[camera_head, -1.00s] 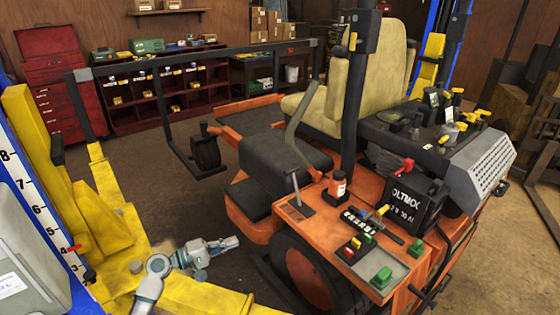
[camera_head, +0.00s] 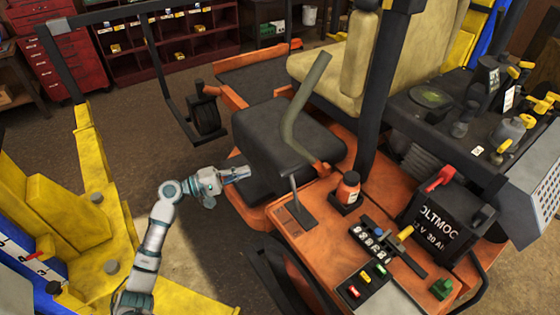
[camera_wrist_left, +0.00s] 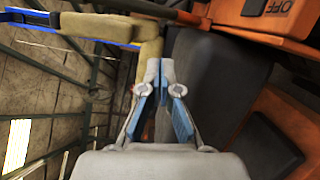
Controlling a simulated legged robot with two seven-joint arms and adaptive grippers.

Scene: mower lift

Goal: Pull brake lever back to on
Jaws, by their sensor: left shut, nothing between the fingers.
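A short grey lever (camera_head: 293,190), which looks like the brake lever, stands on the mower's orange deck in a dark slotted base (camera_head: 301,216). It stands nearly upright, leaning slightly left at the top in the head view. My left gripper (camera_head: 246,172) is shut and empty, left of the lever and apart from it, beside the black footrest box. In the left wrist view the closed fingertips (camera_wrist_left: 160,68) point over a dark surface. A black plate marked OFF (camera_wrist_left: 268,8) shows at that view's top right. My right gripper is not in view.
A curved olive control bar (camera_head: 303,110) rises behind the lever. A yellow lift frame (camera_head: 95,190) is at left. Open floor lies between it and the mower.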

